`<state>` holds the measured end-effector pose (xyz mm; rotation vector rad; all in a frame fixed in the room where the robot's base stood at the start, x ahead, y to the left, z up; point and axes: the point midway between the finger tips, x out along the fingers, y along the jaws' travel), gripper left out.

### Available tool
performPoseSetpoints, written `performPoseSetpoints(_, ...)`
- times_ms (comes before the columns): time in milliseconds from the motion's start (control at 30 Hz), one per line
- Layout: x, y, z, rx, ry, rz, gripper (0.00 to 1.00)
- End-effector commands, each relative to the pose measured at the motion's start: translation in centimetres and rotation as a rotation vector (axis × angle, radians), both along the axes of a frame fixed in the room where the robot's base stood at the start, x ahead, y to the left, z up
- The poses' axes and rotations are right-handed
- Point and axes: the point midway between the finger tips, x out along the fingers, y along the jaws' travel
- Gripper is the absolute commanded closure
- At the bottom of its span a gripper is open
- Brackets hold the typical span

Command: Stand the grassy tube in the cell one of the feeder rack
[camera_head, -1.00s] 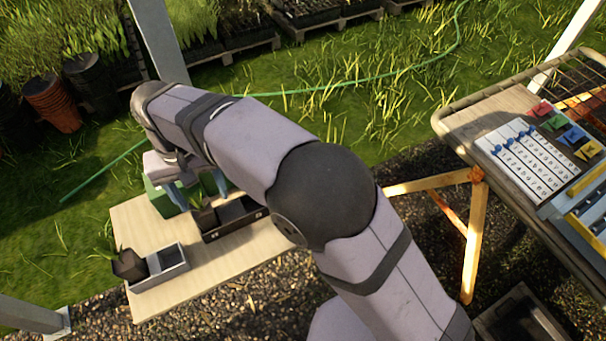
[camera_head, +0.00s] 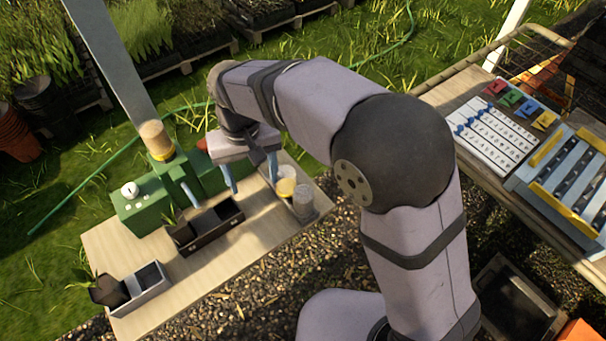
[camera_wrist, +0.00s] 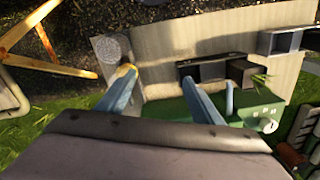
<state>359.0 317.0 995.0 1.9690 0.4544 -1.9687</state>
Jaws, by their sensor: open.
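A dark pot with grassy leaves (camera_head: 180,229) is at the left end of a dark rack (camera_head: 222,231) on the wooden table. The pot (camera_wrist: 240,71) and dark rack (camera_wrist: 206,68) also show in the wrist view. A second dark pot with green leaves (camera_head: 108,291) is at the left end of a grey rack (camera_head: 152,292) at the table's front left. Which rack is the feeder is not clear. My gripper (camera_head: 252,185) is open and empty above the table, right of the dark rack; its blue fingers show in the wrist view (camera_wrist: 158,80).
A green machine (camera_head: 140,206) with a white knob and a tan cylinder (camera_head: 155,138) stands behind the racks. A yellow-filled cup (camera_head: 286,183) and a grey cup (camera_head: 305,200) stand close right of my gripper. Bare table (camera_head: 215,272) lies in front of the dark rack.

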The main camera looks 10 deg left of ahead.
Motion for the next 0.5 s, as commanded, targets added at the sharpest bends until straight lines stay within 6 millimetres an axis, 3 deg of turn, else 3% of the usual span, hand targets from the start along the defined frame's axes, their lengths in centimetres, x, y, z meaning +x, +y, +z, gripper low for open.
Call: performPoseSetpoints(500, 1.8, -8.4, -0.2, 0.000, -0.001, -0.102, 0.40)
